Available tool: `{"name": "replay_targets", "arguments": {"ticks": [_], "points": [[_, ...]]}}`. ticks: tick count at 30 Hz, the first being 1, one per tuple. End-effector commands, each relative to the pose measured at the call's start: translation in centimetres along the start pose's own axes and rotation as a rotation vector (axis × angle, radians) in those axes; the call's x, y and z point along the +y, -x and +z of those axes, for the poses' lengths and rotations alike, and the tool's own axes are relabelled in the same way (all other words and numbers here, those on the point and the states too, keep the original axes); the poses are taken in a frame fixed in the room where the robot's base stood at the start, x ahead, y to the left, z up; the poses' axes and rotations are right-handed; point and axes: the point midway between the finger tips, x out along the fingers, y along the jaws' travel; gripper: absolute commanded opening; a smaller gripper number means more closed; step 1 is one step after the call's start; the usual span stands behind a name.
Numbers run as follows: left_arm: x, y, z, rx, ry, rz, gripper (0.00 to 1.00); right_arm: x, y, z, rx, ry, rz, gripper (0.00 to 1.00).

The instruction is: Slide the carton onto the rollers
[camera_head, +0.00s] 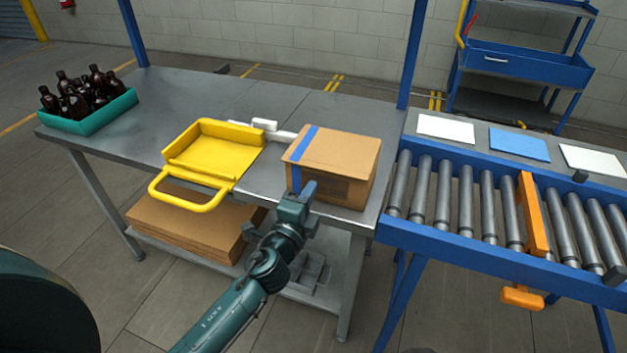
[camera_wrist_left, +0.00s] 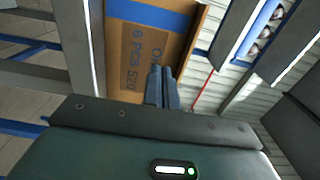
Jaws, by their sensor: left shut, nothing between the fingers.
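The brown cardboard carton (camera_head: 345,155) with a blue tape strip stands on the grey metal table, near its right end. Its printed side shows in the left wrist view (camera_wrist_left: 133,58). My left gripper (camera_head: 309,187) is shut and empty, with its fingertips right in front of the carton's near side. In the left wrist view the closed fingers (camera_wrist_left: 161,75) overlap the carton's face; I cannot tell whether they touch it. The roller conveyor (camera_head: 440,234), with a blue frame and grey rollers, adjoins the table on the right. My right gripper is not in view.
An orange bar (camera_head: 531,215) lies across the rollers partway along. A yellow tray with a handle (camera_head: 213,156) sits left of the carton. A teal crate (camera_head: 92,121) of brown bottles stands at the table's far left. The rollers nearest the table are clear.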

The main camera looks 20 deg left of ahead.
Motion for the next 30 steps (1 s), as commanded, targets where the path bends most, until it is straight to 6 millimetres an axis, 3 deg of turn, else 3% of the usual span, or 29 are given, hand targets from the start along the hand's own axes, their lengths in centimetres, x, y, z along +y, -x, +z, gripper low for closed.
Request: {"name": "replay_targets", "arguments": {"ticks": [6,19,27,30], "points": [[0.0,-2.5,0.0,0.000,0.000,0.000,0.00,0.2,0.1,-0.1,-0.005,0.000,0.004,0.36],[0.1,-3.0,0.0,0.000,0.000,0.000,0.00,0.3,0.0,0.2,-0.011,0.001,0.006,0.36],[0.1,-6.1,0.0,0.000,0.001,-0.001,0.00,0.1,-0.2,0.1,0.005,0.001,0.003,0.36],[0.1,-6.3,0.0,0.000,0.000,0.000,0.00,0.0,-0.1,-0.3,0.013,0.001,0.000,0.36]]}}
